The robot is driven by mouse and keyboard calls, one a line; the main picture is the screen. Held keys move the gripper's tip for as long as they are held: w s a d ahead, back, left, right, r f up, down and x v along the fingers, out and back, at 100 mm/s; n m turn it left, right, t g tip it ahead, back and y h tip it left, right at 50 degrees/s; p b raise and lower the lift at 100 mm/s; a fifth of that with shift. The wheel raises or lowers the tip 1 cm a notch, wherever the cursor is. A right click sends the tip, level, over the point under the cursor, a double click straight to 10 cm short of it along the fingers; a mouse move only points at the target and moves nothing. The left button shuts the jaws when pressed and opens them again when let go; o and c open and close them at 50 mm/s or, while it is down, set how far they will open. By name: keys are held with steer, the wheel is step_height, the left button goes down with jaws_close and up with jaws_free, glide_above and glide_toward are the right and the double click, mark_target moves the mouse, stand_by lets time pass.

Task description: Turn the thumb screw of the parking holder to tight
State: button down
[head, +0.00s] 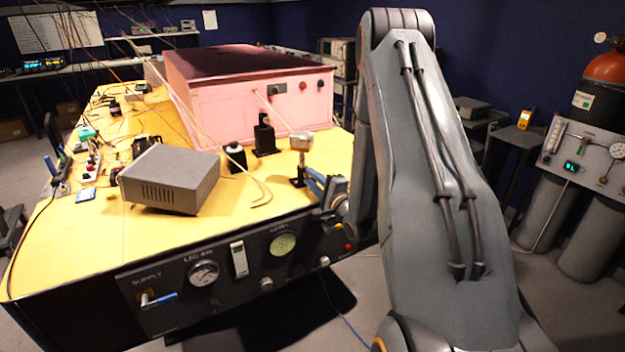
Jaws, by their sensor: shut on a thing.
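A small post holder (298,181) stands near the front right edge of the yellow table top, with a silver-grey block (301,141) on its post. A taller black holder (264,136) stands behind it to the left. My gripper (312,180) reaches in from the right, its blue fingers at the lower right side of the small holder. It is shut on the thumb screw there. The screw itself is hidden by the fingers and too small to make out, so I cannot tell how it is turned.
A grey metal box (170,178) and a black round-topped piece (235,157) stand to the left. A pink foam enclosure (248,97) is behind. A loose pale cable (262,192) curls on the table. The front panel (230,266) carries gauges and a blue-handled valve.

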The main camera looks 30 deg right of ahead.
stand_by(0.4)
steer(key=c, duration=1.6)
jaws_free()
steer(key=shift+o, duration=0.2)
steer(key=s+b, duration=0.2)
steer(key=s, duration=0.6)
steer(key=shift+d, duration=0.15)
steer(key=shift+w, duration=0.1)
